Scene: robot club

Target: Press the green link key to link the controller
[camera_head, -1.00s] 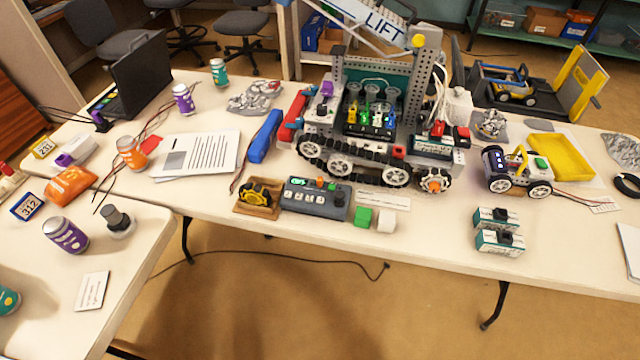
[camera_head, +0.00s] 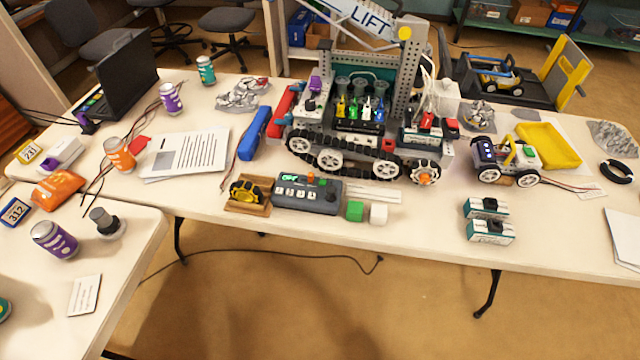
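A dark grey controller box (camera_head: 326,205) lies near the front edge of the long table. It has a lit green display (camera_head: 289,176) at its upper left, which seems to read OFF, and a row of pale keys along its front. An orange button (camera_head: 310,175) stands up on its back edge. A small green spot (camera_head: 322,181) beside that button may be the green link key, but it is too small to be sure. My gripper is not in view.
A yellow wheel on a wooden stand (camera_head: 247,192) is left of the controller. A green cube (camera_head: 355,211) and a white cube (camera_head: 378,214) are to its right. A large tracked robot (camera_head: 355,150) stands behind it. Floor in front of the table is clear.

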